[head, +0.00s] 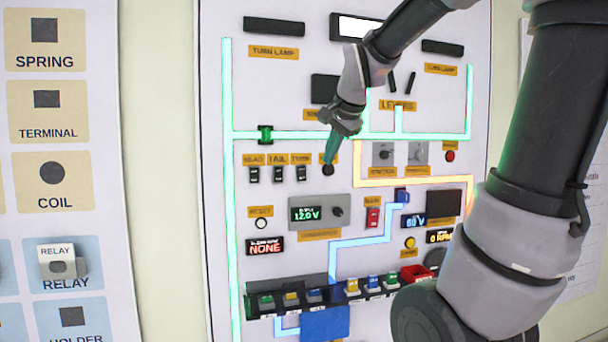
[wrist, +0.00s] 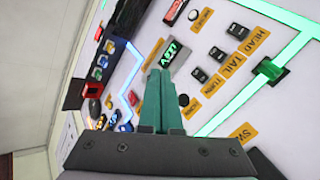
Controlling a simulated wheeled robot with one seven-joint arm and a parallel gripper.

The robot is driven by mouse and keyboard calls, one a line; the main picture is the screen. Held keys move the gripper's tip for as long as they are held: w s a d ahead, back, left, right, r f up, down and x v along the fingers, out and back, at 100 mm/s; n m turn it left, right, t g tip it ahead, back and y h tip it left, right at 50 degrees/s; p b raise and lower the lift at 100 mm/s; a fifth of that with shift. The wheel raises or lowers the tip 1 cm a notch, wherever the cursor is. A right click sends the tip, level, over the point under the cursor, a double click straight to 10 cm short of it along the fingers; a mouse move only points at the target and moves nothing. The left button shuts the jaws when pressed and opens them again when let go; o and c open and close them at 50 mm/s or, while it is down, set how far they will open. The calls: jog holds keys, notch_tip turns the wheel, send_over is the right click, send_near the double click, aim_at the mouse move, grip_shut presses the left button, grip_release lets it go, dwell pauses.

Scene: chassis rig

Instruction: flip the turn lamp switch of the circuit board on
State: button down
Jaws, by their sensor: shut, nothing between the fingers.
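The circuit board (head: 215,60) is an upright white panel. Its TURN switch (head: 301,173) is a small black rocker, the right one of three beside HEAD and TAIL; it also shows in the wrist view (wrist: 199,75). I cannot tell its rocker position. The left turn lamp (head: 274,25) and right turn lamp (head: 442,47) are dark. My gripper (head: 328,158) is shut and empty, its teal fingers pointing down near a round black button, right of the TURN switch. In the wrist view the shut fingers (wrist: 160,78) appear left of the switch, apart from it.
The HEAD switch (head: 254,174) and TAIL switch (head: 277,173) stand close to the left. The round black button (head: 328,170) is close on the right. Below are a 12.0 V converter (head: 320,211) and a red main switch (head: 373,217). A middle lamp (head: 356,27) is lit white.

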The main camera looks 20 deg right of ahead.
jog(key=w+m, duration=0.6)
jog(key=w, duration=0.7)
jog(key=shift+r+t+h, duration=0.3)
jog(key=shift+r+h, duration=0.05)
jog(key=shift+h, duration=0.05)
send_near(302, 180)
notch_tip(302, 180, down, 4)
jog(key=w, duration=0.3)
jog(key=shift+f, duration=0.2)
jog(key=shift+w, duration=0.45)
